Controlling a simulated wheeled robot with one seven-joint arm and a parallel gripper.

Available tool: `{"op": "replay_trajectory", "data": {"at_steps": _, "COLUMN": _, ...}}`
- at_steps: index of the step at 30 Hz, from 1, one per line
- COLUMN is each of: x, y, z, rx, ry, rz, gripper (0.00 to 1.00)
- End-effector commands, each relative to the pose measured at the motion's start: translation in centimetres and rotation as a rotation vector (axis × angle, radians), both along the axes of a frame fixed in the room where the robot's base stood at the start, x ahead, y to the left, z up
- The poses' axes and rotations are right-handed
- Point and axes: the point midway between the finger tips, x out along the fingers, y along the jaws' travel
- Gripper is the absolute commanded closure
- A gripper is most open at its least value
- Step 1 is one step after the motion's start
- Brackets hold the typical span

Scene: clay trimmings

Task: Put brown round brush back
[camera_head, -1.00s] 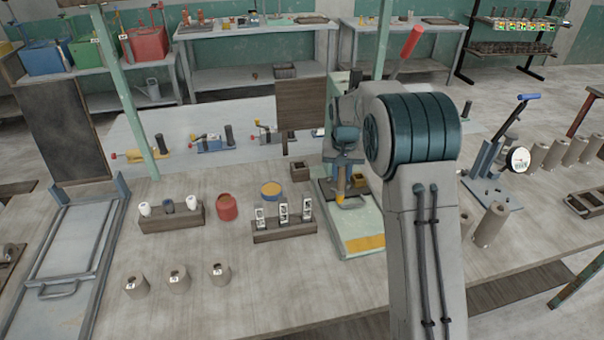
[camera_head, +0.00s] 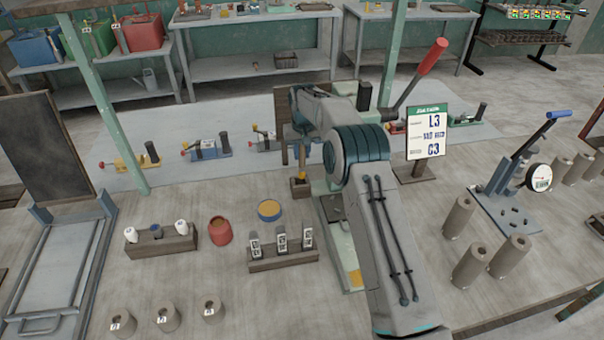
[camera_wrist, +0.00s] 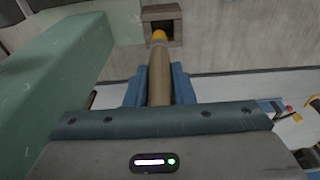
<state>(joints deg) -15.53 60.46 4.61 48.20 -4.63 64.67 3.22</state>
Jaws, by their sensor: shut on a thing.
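The brown round brush (camera_wrist: 159,80) is a brown rod with a yellow end, held between the blue fingers of my gripper (camera_wrist: 160,88). Its yellow end points at a small dark square box (camera_wrist: 174,33) with an open top and overlaps the opening in the wrist view. In the head view my gripper (camera_head: 303,148) is above the same small box (camera_head: 300,188), with the yellow end at its top. I cannot tell how far the end is inside the opening.
A green press (camera_head: 333,220) with a red-handled lever (camera_head: 428,62) stands close right of the box; its green column (camera_wrist: 55,65) is near in the wrist view. A sign (camera_head: 426,132) stands right. A yellow-filled dish (camera_head: 269,210) and a rack (camera_head: 283,259) are left and in front.

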Motion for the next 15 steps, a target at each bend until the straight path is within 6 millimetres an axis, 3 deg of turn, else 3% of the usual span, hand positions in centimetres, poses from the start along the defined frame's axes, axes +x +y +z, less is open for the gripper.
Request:
{"op": "replay_trajectory", "data": {"at_steps": 1, "x": -0.1, "y": 0.3, "z": -1.4, "rx": 0.0, "ry": 0.0, "rz": 0.004, "gripper": 1.0}}
{"op": "replay_trajectory", "data": {"at_steps": 7, "x": -0.1, "y": 0.3, "z": -3.0, "rx": 0.0, "ry": 0.0, "rz": 0.004, "gripper": 1.0}}
{"op": "replay_trajectory", "data": {"at_steps": 15, "x": 0.0, "y": 0.1, "z": -6.9, "rx": 0.0, "ry": -0.001, "rz": 0.0, "gripper": 1.0}}
